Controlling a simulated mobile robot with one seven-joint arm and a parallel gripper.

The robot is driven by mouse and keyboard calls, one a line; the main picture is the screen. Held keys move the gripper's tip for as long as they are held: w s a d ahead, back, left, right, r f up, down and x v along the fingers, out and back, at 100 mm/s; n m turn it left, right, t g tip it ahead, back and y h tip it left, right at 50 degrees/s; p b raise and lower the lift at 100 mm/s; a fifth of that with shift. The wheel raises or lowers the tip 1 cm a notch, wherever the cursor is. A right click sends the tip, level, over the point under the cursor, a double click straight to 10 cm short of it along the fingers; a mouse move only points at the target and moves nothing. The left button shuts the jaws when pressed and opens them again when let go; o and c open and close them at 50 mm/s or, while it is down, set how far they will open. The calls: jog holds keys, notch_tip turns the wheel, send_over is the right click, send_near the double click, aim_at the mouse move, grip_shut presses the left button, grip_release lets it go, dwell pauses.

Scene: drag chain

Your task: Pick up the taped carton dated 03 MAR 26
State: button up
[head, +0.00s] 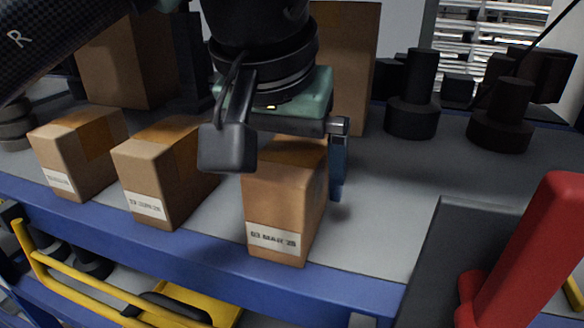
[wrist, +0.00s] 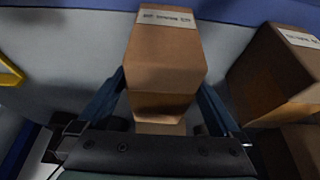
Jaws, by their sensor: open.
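The carton labelled "03 MAR 26" (head: 272,222) stands upright at the right end of the front row in the head view, with orange-brown tape on its top. In the wrist view the same carton (wrist: 165,62) sits between the two fingers, its white label at the top of the picture. My gripper (head: 300,165) is over this carton from above, with one finger down beside its right side; the other finger is hidden in the head view. In the wrist view my gripper (wrist: 162,85) is open, with a finger on each side. I cannot tell whether either finger touches it.
Two similar taped cartons stand to the left, a middle one (head: 160,185) close by and a far-left one (head: 75,160). Taller cartons (head: 345,60) and dark cylindrical parts (head: 412,105) stand behind.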

jog(key=shift+f, duration=0.25)
jog(key=shift+c, duration=0.3)
jog(key=c, duration=1.4)
